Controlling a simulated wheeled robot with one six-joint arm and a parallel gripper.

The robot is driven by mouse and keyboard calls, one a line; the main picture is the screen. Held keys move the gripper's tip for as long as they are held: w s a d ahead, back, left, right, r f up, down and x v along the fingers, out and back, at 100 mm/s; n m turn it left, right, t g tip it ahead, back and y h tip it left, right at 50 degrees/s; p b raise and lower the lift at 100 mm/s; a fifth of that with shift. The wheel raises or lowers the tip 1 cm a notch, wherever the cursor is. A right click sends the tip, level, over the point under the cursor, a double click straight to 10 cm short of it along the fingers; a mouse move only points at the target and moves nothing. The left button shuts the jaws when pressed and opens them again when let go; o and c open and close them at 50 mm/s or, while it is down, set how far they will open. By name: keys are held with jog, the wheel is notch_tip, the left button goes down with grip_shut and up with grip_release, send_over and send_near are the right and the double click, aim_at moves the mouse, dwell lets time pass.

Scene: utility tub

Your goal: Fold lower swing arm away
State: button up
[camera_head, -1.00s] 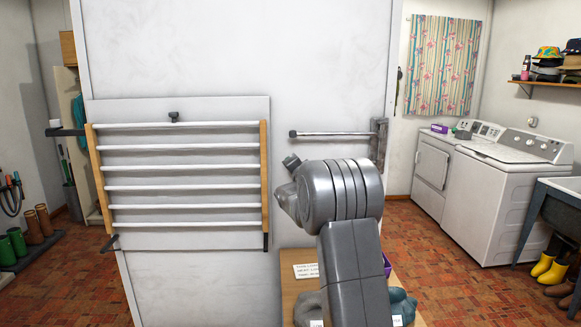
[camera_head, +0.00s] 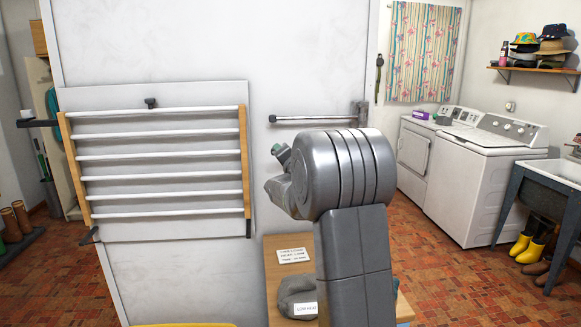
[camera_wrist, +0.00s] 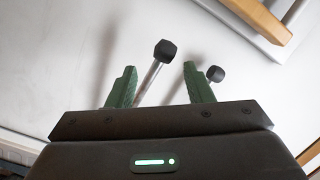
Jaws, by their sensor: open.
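A metal swing arm (camera_head: 315,119) with a dark end cap sticks out leftward from a bracket (camera_head: 361,113) on the white wall, above my arm. In the wrist view there are two rods with black caps: a larger-looking one (camera_wrist: 165,51) and a smaller-looking one (camera_wrist: 216,74). I cannot tell which is the lower swing arm. My gripper (camera_wrist: 160,66) is open, its green fingers on either side of the larger-capped rod in the picture; contact does not show. In the head view my gripper (camera_head: 282,152) is mostly hidden by my wrist, as is anything behind it.
A wooden drying rack (camera_head: 160,156) with white bars hangs left of my arm. A wooden surface (camera_head: 275,262) below holds a card and a grey lumpy item (camera_head: 296,292). The washing machine (camera_head: 475,185) and sink (camera_head: 556,172) stand at the right. Open tiled floor lies between.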

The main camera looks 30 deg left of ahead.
jog(key=b+v, duration=0.1)
jog(key=v, duration=0.6)
jog(key=shift+d, duration=0.1)
jog(key=shift+c, duration=0.5)
